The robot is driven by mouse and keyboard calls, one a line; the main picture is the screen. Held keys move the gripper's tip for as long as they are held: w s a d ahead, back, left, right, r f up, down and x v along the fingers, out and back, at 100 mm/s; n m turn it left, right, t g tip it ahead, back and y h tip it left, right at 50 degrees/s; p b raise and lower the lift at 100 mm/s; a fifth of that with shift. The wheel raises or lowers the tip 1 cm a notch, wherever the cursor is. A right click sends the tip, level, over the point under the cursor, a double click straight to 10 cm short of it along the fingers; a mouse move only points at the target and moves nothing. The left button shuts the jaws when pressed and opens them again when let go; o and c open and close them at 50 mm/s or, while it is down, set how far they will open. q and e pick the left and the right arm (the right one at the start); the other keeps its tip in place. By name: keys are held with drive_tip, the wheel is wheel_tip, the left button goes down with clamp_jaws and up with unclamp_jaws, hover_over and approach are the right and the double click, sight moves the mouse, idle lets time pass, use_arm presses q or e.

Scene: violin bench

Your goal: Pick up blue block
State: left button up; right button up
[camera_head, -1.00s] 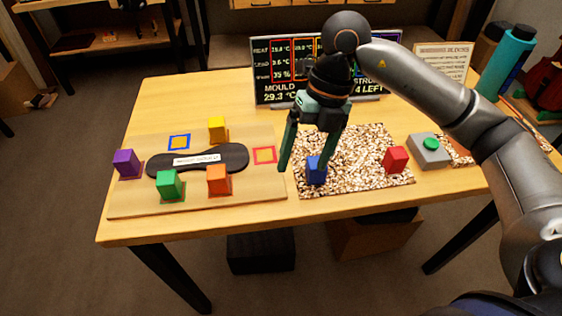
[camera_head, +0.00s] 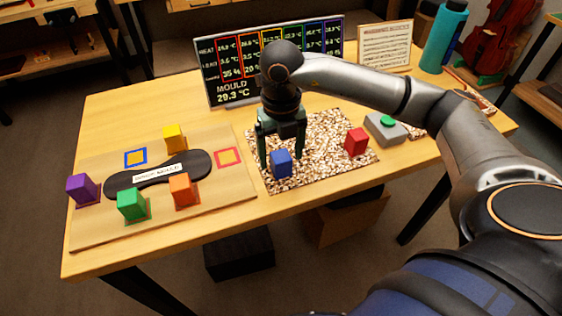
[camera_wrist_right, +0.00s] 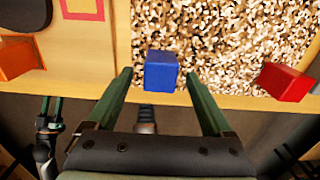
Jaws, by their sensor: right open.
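The blue block (camera_head: 281,164) sits on the speckled mat (camera_head: 322,165) near its front left corner. My right gripper (camera_head: 280,158) is at the block from above and behind, with its two green fingers apart. In the right wrist view the blue block (camera_wrist_right: 161,71) lies beyond and between the spread fingertips of the gripper (camera_wrist_right: 158,80), and neither finger visibly touches it. The head view does not show clearly how high the fingertips are above the mat.
A red block (camera_head: 356,141) sits on the mat to the right, near a grey box with a green button (camera_head: 386,127). To the left, a wooden board (camera_head: 225,200) holds purple, green, orange and yellow blocks. A display (camera_head: 270,65) stands behind.

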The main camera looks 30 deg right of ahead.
drive_tip(key=shift+w+f, duration=0.1)
drive_tip(key=shift+f, duration=1.3)
clamp_jaws()
